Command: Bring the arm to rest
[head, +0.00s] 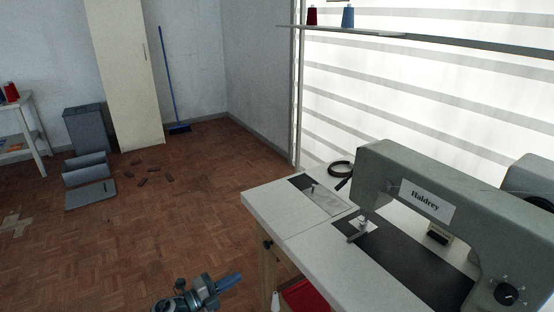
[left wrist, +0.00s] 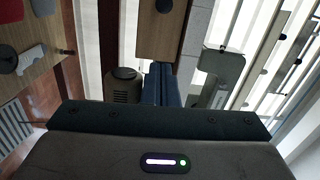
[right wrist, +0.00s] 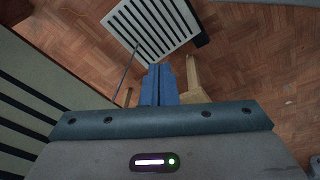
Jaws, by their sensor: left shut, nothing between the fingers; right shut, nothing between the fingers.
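My left gripper (head: 229,281) shows at the bottom of the head view, left of the white sewing table and over the open floor. Its blue fingers are together, with nothing between them. They also show closed in the left wrist view (left wrist: 162,84). My right gripper (right wrist: 159,86) shows only in the right wrist view. Its blue fingers are together and empty, with parquet floor and a slatted white panel (right wrist: 152,27) beyond them. The right arm is out of the head view.
The sewing table (head: 262,205) carries a grey machine labelled Haldrey (head: 388,163) and a black cable coil (head: 340,169). Something red (head: 304,296) is under it. A grey bin (head: 84,130), tall cabinet (head: 125,80) and blue broom (head: 166,85) stand at the back.

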